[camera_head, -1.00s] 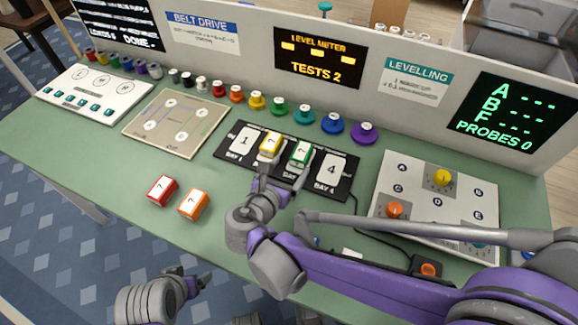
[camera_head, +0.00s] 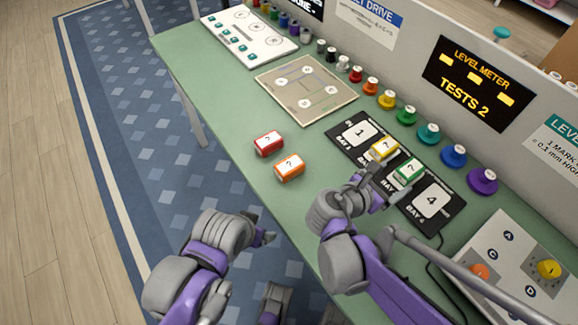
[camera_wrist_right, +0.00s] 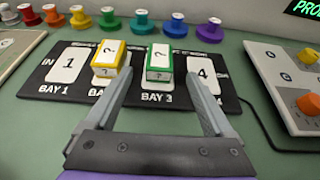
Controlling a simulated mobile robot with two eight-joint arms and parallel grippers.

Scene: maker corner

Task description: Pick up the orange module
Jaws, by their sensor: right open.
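The orange module (camera_head: 289,168), a small block with a white top and a question mark, lies on the green bench near its front edge. The red module (camera_head: 268,144) lies just beyond it. My right gripper (camera_head: 372,178) is open and empty, in front of the bay board, to the right of the orange module. In the right wrist view its fingers (camera_wrist_right: 158,82) are spread with the green module (camera_wrist_right: 159,62) ahead between them. The orange module is outside that view. My left gripper (camera_head: 266,232) hangs by the bench's front edge; its jaw opening is unclear.
The bay board (camera_head: 437,206) carries the yellow module (camera_head: 384,148) and the green module. A tan board (camera_head: 306,88) and a row of coloured spools lie behind. A knob panel (camera_head: 520,262) is at right.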

